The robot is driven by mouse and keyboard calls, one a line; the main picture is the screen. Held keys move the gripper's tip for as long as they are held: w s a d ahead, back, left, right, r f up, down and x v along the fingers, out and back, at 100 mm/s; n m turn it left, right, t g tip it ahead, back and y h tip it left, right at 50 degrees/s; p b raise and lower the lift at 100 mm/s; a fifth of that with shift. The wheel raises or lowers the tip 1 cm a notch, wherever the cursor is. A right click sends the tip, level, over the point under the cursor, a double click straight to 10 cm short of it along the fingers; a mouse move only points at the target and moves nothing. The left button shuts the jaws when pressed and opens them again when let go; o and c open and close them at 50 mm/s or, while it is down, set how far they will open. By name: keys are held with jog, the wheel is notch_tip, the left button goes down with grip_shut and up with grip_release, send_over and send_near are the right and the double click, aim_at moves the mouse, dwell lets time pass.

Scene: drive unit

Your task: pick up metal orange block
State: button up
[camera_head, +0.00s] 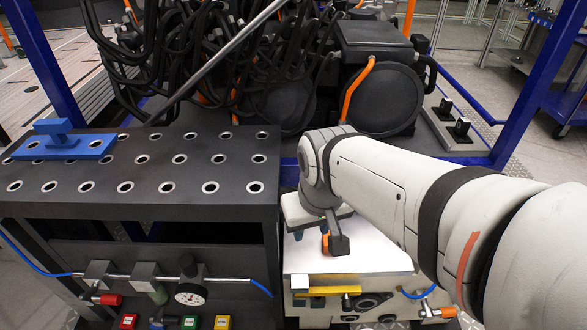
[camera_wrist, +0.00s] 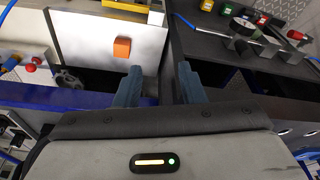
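A small orange block (camera_wrist: 122,48) sits on a white surface (camera_wrist: 88,35) in the wrist view. My gripper (camera_wrist: 159,70) is open, its two blue-grey fingers apart with nothing seen between them. The block is beyond the tips and to the left, nearest the left finger, and apart from it in the picture. In the head view, a sliver of orange, likely the block (camera_head: 325,243), shows on the white top (camera_head: 365,257) beside a dark finger of my gripper (camera_head: 337,243); the rest is hidden.
A dark perforated table (camera_head: 150,165) stands left of the white top, with a blue handled plate (camera_head: 62,142) on it. A yellow bar (camera_head: 335,290) runs along the white unit's front. Black cables and a large dark drive housing (camera_head: 372,95) stand behind.

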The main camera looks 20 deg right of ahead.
jog(key=shift+o, duration=0.4)
